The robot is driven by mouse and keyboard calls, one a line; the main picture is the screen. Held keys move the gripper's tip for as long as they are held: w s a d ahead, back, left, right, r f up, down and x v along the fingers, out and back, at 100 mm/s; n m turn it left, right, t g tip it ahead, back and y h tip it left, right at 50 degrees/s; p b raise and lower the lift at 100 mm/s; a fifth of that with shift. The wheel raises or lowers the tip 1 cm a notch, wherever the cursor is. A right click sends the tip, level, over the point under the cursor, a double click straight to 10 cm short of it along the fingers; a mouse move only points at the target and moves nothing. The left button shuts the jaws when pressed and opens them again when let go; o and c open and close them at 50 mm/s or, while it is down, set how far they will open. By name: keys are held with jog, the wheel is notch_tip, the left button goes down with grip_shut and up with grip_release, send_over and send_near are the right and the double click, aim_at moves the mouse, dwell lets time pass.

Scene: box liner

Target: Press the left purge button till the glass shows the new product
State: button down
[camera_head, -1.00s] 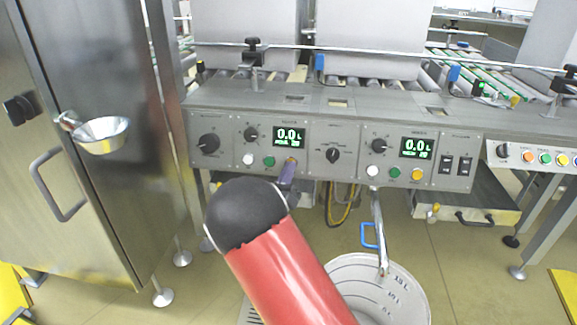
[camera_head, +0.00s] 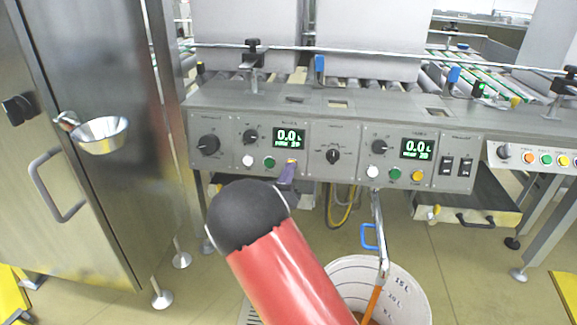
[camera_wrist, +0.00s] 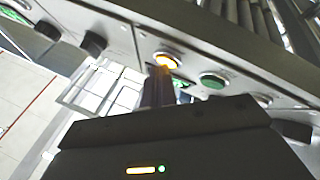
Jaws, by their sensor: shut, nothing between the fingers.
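The left control panel has a display (camera_head: 289,136) reading 0.0 and a row of white, green and yellow buttons. My gripper (camera_head: 287,174) is shut and empty, its tip at the left yellow button (camera_head: 291,161), mostly covering it. In the wrist view that button (camera_wrist: 167,60) glows, and my fingertips (camera_wrist: 158,80) appear to touch its lower edge. A grey outlet pipe (camera_head: 378,220) with a blue handle (camera_head: 369,237) hangs below the panel. An orange stream (camera_head: 372,302) runs from its end into a white bucket (camera_head: 421,292). I cannot make out a separate glass.
The right panel has its own display (camera_head: 417,148), a yellow button (camera_head: 417,176) and black switches. A steel cabinet (camera_head: 90,200) with a metal cup (camera_head: 100,134) stands left. A drawer-like tray (camera_head: 470,200) sticks out at right.

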dwell(0.3)
jog(key=shift+s+a+r, duration=0.15)
jog(key=shift+s+r, duration=0.1)
jog(key=shift+s, duration=0.45)
jog(key=shift+s, duration=0.1)
jog(key=s, duration=0.1)
jog(key=s+r, duration=0.1)
jog(key=s, duration=0.1)
jog(key=s+a, duration=0.1)
jog(key=shift+s+r+p, duration=0.25)
jog(key=shift+r+p, duration=0.1)
jog(key=shift+p, duration=0.05)
jog(key=shift+d, duration=0.1)
